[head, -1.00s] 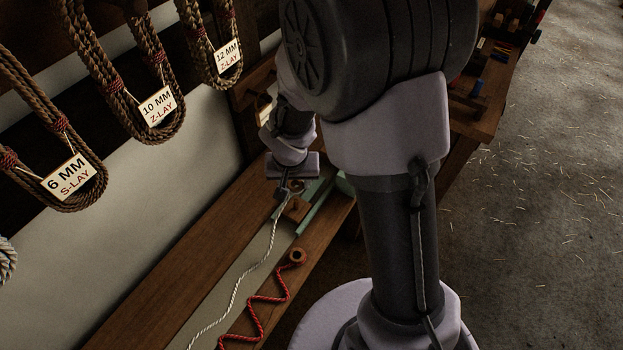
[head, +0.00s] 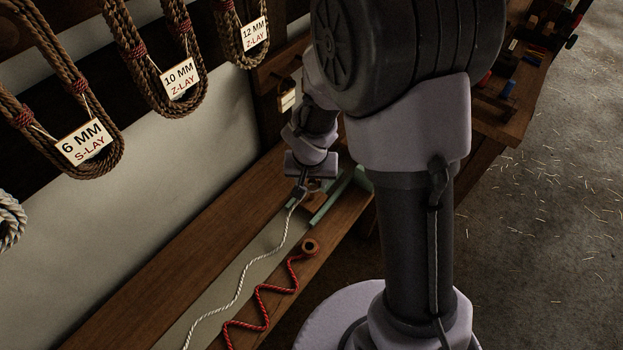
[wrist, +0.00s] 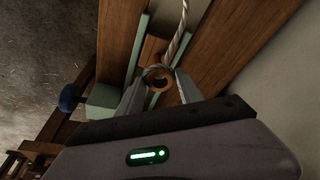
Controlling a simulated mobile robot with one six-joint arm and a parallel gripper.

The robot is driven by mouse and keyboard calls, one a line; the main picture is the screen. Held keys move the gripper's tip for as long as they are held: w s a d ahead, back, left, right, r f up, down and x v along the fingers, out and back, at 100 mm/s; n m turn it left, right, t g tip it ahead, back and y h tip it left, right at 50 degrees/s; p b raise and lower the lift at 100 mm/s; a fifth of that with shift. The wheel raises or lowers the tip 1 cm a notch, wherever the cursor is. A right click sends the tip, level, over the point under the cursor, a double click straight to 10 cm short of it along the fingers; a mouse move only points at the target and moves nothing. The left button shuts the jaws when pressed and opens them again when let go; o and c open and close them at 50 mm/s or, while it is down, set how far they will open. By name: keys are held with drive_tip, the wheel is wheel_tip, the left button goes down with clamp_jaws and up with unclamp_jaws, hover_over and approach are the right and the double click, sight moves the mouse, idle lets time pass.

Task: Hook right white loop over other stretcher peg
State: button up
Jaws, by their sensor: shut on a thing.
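The white rope (head: 240,282) runs along the pale strip of the bench up to my gripper (head: 299,192). In the wrist view, the white rope (wrist: 178,40) comes down from the top to between the fingers of my gripper (wrist: 158,92), which is shut on its loop end. A round wooden peg top (wrist: 156,77) shows between the fingertips, beneath or inside the loop; I cannot tell which. In the head view, a wooden block (head: 316,201) sits beside the gripper between green rails (head: 332,203). The loop itself is mostly hidden by the gripper.
Labelled rope coils (head: 180,80) hang on the wall at left. A green block (wrist: 103,98) and a dark blue knob (wrist: 69,97) show in the wrist view.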

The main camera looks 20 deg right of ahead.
drive_tip(key=shift+f, duration=0.15)
drive_tip(key=shift+f+b, duration=0.4)
drive_tip(key=shift+b, duration=0.2)
drive_tip(key=shift+f+b, duration=2.25)
drive_tip(key=shift+b, duration=0.3)
drive_tip(key=o, duration=1.4)
drive_tip(key=p+v, duration=0.7)
drive_tip(key=v, duration=1)
drive_tip(key=shift+r+p, duration=0.2)
drive_tip(key=shift+p, duration=0.1)
